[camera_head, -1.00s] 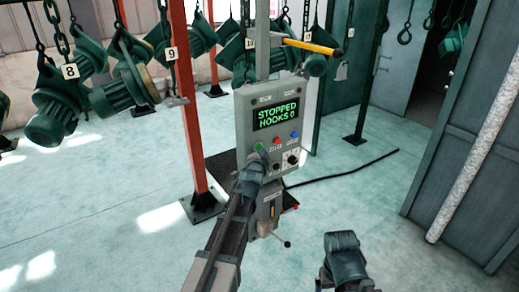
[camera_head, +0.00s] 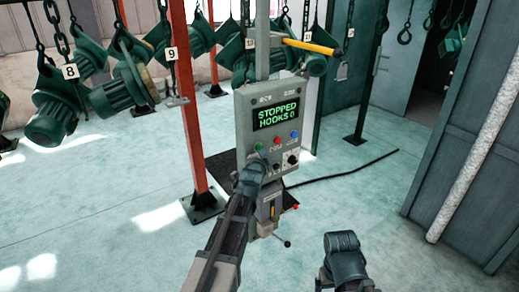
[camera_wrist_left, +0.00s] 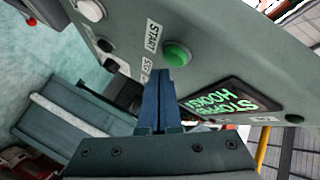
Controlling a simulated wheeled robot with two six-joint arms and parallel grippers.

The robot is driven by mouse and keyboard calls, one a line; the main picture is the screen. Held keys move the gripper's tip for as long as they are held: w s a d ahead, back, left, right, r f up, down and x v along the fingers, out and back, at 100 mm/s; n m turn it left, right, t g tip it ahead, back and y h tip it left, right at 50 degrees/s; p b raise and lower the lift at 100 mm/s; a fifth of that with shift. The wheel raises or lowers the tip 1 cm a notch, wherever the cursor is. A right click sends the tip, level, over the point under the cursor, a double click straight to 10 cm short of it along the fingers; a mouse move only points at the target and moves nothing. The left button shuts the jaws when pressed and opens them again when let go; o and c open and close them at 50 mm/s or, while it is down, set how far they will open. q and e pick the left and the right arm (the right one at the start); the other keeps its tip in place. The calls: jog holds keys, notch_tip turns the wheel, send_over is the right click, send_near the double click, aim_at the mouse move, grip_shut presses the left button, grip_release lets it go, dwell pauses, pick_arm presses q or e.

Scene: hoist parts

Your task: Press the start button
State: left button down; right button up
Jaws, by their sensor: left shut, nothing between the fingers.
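The grey control panel (camera_head: 243,120) stands in the middle of the head view. Its display (camera_head: 276,113) reads STOPPED, HOOKS 0 in green letters. The green start button (camera_head: 259,147) is at the panel's lower left. It shows large in the left wrist view (camera_wrist_left: 177,54), beside a START label (camera_wrist_left: 153,36). My left gripper (camera_head: 264,161) is shut and empty, just below the green button. In the wrist view its blue fingers (camera_wrist_left: 159,82) point at the panel beside the button's lower edge; I cannot tell whether they touch. My right arm shows at the bottom, without visible fingers.
A red button (camera_head: 276,141), a blue button (camera_head: 294,134) and a black knob (camera_head: 293,159) sit near the green button. Green hoists (camera_head: 125,83) hang at left beside a red post (camera_head: 184,105). Floor at left is clear.

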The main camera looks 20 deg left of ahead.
pick_arm(q)
jog(key=shift+w+a, duration=0.1)
dwell(0.5)
jog(key=shift+w+a, duration=0.2)
jog(key=shift+a, duration=0.05)
